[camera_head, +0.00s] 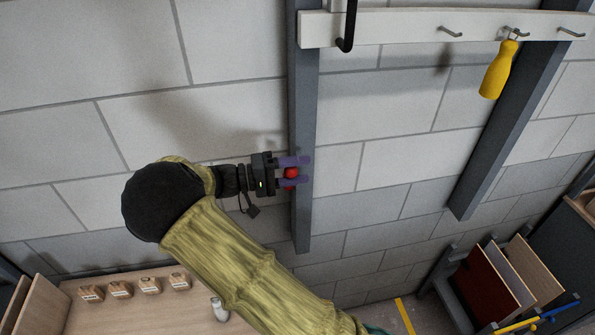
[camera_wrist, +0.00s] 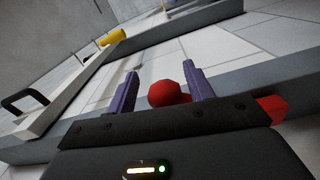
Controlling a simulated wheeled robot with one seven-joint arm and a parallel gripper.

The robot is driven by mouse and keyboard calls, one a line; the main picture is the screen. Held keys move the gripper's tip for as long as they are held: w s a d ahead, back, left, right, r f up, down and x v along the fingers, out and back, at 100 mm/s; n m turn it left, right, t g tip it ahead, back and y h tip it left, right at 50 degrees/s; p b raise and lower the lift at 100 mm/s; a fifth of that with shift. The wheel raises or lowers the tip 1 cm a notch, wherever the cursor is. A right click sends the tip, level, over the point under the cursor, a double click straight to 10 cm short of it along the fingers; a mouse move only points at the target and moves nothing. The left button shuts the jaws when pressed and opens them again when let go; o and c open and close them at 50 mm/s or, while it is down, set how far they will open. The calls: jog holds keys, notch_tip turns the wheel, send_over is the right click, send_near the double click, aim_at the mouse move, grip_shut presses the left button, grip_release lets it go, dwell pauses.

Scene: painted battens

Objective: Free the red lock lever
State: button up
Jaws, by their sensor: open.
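The red lock lever (camera_wrist: 165,94) shows a round red knob between the two purple fingers of my gripper (camera_wrist: 160,88) in the wrist view. A further red part (camera_wrist: 272,107) shows at the right, past the gripper body. In the head view the red knob (camera_head: 291,173) sits at the dark grey upright batten (camera_head: 302,130), with my gripper (camera_head: 298,170) around it from the left. The fingers are open, and gaps show on both sides of the knob in the wrist view. The lever's mount is largely hidden by my gripper.
A white hook rail (camera_head: 400,27) crosses the battens above, with a black hook (camera_head: 347,30) and a yellow-handled tool (camera_head: 498,70) hanging. A wooden bench (camera_head: 120,310) with several small blocks lies below left. Racked boards (camera_head: 490,275) stand lower right.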

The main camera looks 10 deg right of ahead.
jog(key=shift+w, duration=0.1)
jog(key=a, duration=1.2)
jog(key=s, duration=1.5)
jog(key=shift+s, duration=0.1)
